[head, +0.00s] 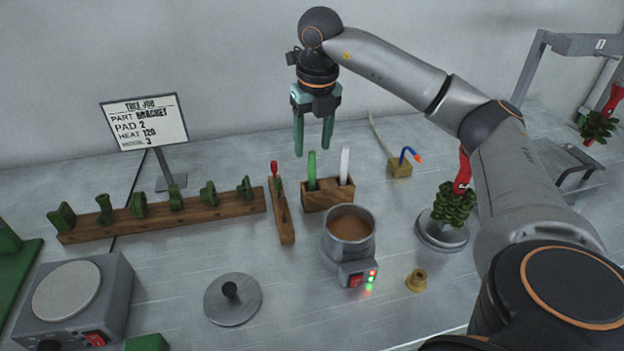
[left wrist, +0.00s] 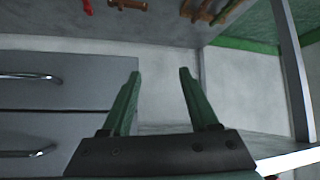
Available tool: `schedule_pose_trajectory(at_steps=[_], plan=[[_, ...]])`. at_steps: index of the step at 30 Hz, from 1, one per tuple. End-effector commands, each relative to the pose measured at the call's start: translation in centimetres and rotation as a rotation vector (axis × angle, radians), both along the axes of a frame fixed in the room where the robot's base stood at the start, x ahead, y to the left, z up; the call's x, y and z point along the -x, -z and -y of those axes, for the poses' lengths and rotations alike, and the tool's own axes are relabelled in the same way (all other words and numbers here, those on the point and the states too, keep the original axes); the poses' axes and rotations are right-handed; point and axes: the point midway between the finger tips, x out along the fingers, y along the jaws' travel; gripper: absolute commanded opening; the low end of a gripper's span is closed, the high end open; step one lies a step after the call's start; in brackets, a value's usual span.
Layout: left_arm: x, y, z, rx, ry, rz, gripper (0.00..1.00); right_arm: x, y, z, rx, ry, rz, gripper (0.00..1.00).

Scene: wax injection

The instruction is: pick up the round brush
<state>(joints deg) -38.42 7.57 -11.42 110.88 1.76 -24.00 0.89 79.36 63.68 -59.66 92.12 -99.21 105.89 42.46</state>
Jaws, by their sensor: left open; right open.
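A wooden block (head: 328,199) stands on the bench near the middle of the head view. A green upright tool (head: 311,172) and a white upright tool (head: 345,163) stand in it. Their lower ends are hidden in the block, so I cannot tell which is the round brush. My right gripper (head: 313,151) points down with green fingers apart and nothing between them. It appears above or behind the block, close to the green tool's top in the picture. My left gripper (left wrist: 160,72) is open and empty in the left wrist view, in front of grey drawers.
A wax pot (head: 348,242) with lit lights stands in front of the block. A narrow wooden rack (head: 283,217) and a long rack of green pieces (head: 170,217) lie left. A green wax tree (head: 455,205) stands right. A small nozzle stand (head: 400,169) is behind.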

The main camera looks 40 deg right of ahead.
Motion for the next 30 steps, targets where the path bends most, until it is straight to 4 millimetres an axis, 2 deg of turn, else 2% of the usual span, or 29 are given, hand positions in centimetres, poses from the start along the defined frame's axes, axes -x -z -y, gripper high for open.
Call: schedule_pose_trajectory(at_steps=[3,8,16,25,26,30], plan=[[-0.1,-0.1,0.1,0.002,0.003,0.002,0.61,-0.1,1.4,0.1,0.000,0.000,-0.001,0.57],[-0.1,-0.1,0.1,0.001,0.003,0.002,0.61,-0.2,2.5,0.1,0.000,0.000,0.000,0.57],[0.0,0.0,0.0,-0.001,0.002,0.000,0.61,-0.5,6.3,0.4,0.001,0.000,-0.001,0.57],[0.1,0.3,-0.3,-0.006,-0.001,-0.007,0.61,-0.6,7.0,0.4,0.000,0.000,0.001,0.57],[0.1,0.3,-0.3,-0.006,-0.002,-0.007,0.61,-0.6,7.0,0.4,0.000,0.000,0.001,0.56],[0.1,0.3,-0.3,-0.006,-0.002,-0.007,0.61,-0.6,7.0,0.4,0.000,0.000,0.001,0.40]])
